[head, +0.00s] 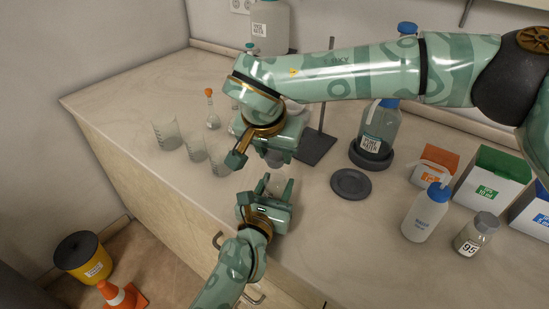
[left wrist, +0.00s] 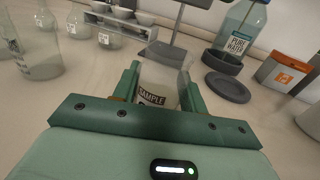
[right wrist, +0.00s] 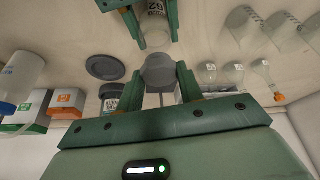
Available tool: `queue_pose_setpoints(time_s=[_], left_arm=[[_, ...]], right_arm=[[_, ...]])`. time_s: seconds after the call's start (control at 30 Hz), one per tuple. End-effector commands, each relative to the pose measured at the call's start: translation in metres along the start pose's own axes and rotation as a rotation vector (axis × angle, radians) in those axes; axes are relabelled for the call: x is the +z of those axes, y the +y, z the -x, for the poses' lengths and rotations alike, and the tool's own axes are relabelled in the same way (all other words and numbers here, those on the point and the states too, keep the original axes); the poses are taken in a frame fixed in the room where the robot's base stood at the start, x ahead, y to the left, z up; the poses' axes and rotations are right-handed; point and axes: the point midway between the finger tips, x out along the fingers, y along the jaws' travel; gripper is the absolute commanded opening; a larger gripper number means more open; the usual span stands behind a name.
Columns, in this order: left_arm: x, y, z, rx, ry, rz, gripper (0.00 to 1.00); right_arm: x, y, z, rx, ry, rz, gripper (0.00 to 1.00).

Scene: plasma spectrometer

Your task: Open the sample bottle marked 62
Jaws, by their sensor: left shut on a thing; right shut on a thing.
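The sample bottle (head: 275,182) is clear glass and upright in my left gripper (head: 268,187), which is shut around its body. Its label reads SAMPLE in the left wrist view (left wrist: 152,97), with the number mostly hidden. The number shows upside down, as 62, in the right wrist view (right wrist: 155,12). My right gripper (right wrist: 158,78) is shut on the grey cap (right wrist: 158,68). The cap is above the bottle's mouth and looks apart from it. In the left wrist view the bottle's top shows no cap.
A capped bottle marked 95 (head: 474,235) and a white wash bottle (head: 427,212) stand at the right. A dark round disc (head: 351,184) lies right of the grippers. Glass beakers (head: 166,133) stand left, near the counter's edge. A pure water bottle (head: 379,128) stands behind.

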Motion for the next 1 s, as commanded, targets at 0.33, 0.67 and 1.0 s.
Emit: queue_pose_setpoints(time_s=[0.33, 0.67, 1.0], left_arm=[[0.0, 0.0, 0.0, 0.0, 0.001, 0.0, 0.45], [0.0, 0.0, 0.0, 0.0, 0.0, 0.0, 0.68], [0.0, 0.0, 0.051, 0.0, 0.002, -0.001, 0.68]], right_arm=[[-0.007, 0.0, 0.016, 0.0, -0.001, 0.0, 0.09], [-0.007, 0.0, 0.016, 0.0, -0.001, 0.0, 0.09], [-0.011, 0.001, 0.03, -0.002, 0.007, -0.001, 0.09]])
